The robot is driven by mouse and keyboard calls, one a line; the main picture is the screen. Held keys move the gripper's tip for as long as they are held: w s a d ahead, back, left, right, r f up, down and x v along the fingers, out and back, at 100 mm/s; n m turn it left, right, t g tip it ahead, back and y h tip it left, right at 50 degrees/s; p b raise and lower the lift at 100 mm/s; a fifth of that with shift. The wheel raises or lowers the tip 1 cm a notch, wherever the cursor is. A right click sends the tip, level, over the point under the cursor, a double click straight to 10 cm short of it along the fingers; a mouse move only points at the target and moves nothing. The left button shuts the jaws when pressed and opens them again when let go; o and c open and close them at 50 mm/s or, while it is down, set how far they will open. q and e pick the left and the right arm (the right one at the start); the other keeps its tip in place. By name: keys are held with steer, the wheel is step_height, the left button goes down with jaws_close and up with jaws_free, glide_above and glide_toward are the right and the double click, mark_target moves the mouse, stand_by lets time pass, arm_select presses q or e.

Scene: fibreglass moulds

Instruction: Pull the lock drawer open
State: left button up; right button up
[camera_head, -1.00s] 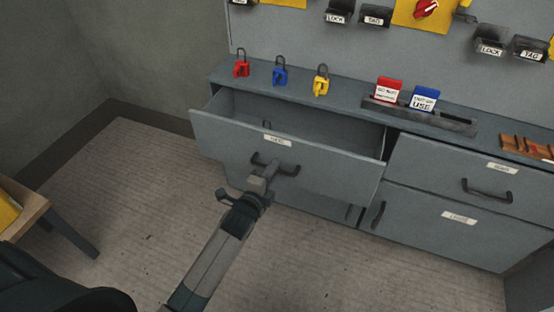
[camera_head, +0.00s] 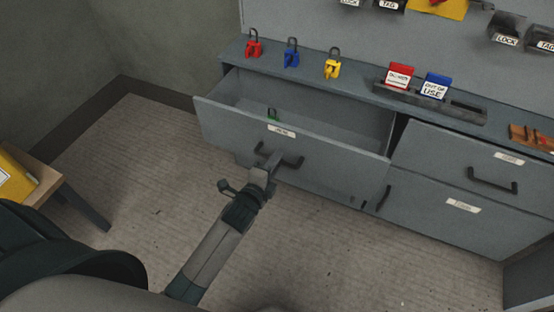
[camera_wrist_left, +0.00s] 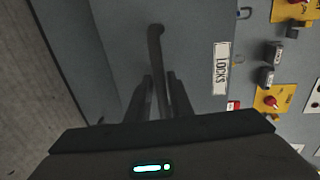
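The lock drawer (camera_head: 230,125), upper left in the grey cabinet, stands pulled out with its inside showing. Its front carries a small label, which reads LOCKS in the left wrist view (camera_wrist_left: 221,68). My left gripper (camera_head: 268,166) is at the dark drawer handle (camera_head: 293,162). In the left wrist view the handle (camera_wrist_left: 155,45) runs between the two fingers (camera_wrist_left: 159,92), which look closed about it. The fingers hide part of the handle. My right gripper is in neither view.
Red (camera_head: 253,48), blue (camera_head: 291,56) and yellow (camera_head: 332,68) padlocks stand on the cabinet top, beside a tag holder (camera_head: 465,112). A closed drawer (camera_head: 440,160) is at the right. A wooden table (camera_head: 45,180) stands at the left. The floor before the cabinet is clear.

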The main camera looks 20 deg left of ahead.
arm_select(q)
steer(key=shift+s, duration=0.1)
